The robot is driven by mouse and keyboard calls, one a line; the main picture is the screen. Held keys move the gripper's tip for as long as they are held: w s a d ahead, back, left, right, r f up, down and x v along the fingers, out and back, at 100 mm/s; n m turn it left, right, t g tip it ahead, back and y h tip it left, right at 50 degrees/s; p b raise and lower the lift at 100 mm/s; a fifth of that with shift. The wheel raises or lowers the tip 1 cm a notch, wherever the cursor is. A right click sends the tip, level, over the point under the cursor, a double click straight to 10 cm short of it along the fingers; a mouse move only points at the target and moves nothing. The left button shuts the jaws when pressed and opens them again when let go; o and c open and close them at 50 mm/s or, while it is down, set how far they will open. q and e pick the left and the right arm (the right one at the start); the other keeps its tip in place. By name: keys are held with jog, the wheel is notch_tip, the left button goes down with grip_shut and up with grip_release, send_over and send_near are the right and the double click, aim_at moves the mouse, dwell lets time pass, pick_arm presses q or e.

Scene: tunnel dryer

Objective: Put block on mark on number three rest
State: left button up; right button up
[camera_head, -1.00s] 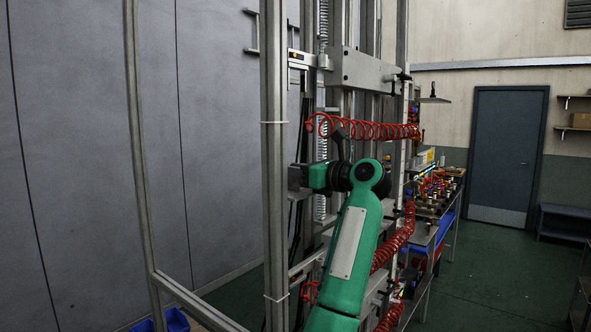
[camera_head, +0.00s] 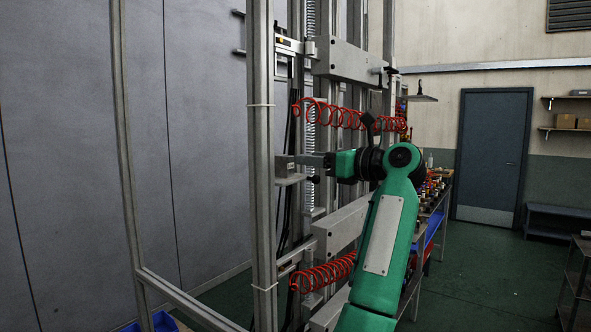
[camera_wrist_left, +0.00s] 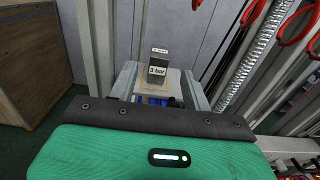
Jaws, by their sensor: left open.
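The block (camera_head: 284,168) is a small grey piece sitting on a small rest (camera_head: 291,181) beside the front metal post in the head view. In the left wrist view the block (camera_wrist_left: 158,60) shows a dark top and a pale label reading "3 bar". My left gripper (camera_head: 305,160) is open, its grey fingers pointing left toward the block from the right. In the wrist view the gripper (camera_wrist_left: 160,92) has its fingers apart, short of the block. My right gripper is not in view.
Metal posts (camera_head: 262,200) stand close to the rest. Red coiled hoses (camera_head: 325,275) hang below and above my arm. A bench (camera_head: 432,205) with many parts is behind at the right. Open green floor (camera_head: 480,270) lies to the right.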

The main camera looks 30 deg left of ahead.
pick_arm(q)
jog(key=shift+s+d+b, duration=0.15)
jog(key=shift+d+b, duration=0.25)
jog(key=shift+d, duration=1.1)
